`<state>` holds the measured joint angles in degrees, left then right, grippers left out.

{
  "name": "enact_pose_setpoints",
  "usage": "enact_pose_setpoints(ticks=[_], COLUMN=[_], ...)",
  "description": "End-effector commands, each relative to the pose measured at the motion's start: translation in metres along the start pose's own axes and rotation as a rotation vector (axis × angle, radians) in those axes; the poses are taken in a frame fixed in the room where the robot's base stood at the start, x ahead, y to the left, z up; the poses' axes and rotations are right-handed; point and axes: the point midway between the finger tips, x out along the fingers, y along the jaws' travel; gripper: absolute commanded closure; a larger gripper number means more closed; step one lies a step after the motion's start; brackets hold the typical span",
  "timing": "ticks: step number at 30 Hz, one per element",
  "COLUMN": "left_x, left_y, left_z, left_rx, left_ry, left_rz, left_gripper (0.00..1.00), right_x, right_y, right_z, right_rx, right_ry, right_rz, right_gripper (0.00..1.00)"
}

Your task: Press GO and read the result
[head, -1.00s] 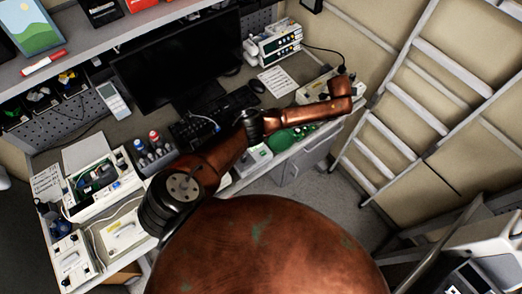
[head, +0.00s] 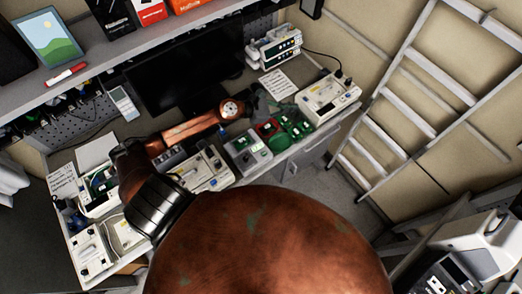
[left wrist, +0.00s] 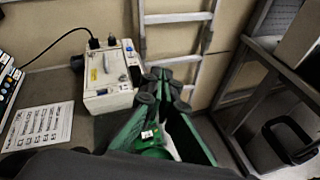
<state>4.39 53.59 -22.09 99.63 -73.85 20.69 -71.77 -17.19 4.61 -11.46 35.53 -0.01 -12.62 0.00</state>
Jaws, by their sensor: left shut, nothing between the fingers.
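A white boxed tester (head: 328,98) with dark connectors on top stands at the right end of the bench. It also shows in the left wrist view (left wrist: 108,80), with a cable running to it. Its lettering is too small to read, so I cannot make out a GO button or a result. My left gripper (head: 263,104) is shut and empty above the bench, left of this tester and apart from it. In the left wrist view its dark fingertips (left wrist: 160,84) appear just right of the tester. My right gripper is not in view.
Green boards (head: 284,131) and a grey-white box (head: 246,152) lie along the bench front. Another boxed unit (head: 207,169) stands further left. Stacked pumps (head: 273,47) and a printed sheet (head: 279,82) are behind. A dark monitor (head: 180,75) backs the bench. A ladder (head: 405,110) leans at right.

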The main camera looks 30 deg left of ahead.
Motion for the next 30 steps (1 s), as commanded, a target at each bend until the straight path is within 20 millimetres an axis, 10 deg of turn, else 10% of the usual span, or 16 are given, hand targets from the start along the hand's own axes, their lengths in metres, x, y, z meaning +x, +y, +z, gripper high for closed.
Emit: enact_pose_setpoints(ticks=[10,30], left_x=[-0.083,-0.089], left_y=[-0.08,-0.087], left_z=[-0.096,-0.114], left_rx=[0.565,0.619], left_ry=[0.31,0.342], left_rz=[-0.273,-0.305], left_gripper=[1.0,1.0], right_x=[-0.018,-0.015], right_y=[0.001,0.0], right_z=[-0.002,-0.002], right_rx=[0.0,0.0], right_ry=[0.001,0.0], right_rz=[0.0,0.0], right_gripper=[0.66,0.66])
